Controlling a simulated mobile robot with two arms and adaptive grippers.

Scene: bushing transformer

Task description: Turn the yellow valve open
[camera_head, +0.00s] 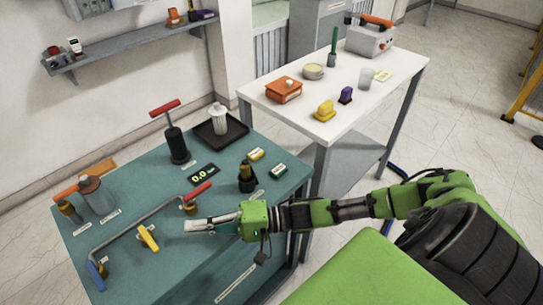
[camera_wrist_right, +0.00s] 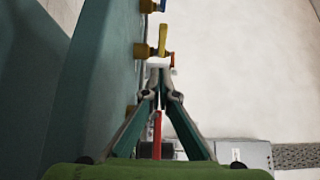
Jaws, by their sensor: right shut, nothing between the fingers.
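The yellow valve (camera_head: 149,238) is a small yellow handle on the bench's teal top, beside a bent grey pipe (camera_head: 135,226). My right gripper (camera_head: 188,226) reaches in from the right, low over the bench, its fingers pointing at the valve. It is shut and empty, with a small gap between fingertips and handle in the head view. In the right wrist view, the yellow handle (camera_wrist_right: 162,40) shows just beyond the closed fingertips (camera_wrist_right: 160,78). Whether they touch cannot be told there. My left gripper is out of view.
A red-handled valve (camera_head: 199,191) is just behind my right gripper, and a blue handle (camera_head: 97,275) is at the pipe's front end. A black pump (camera_head: 177,146) and a gauge reading 0.0 (camera_head: 204,174) stand farther back. A white table (camera_head: 300,122) is behind right.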

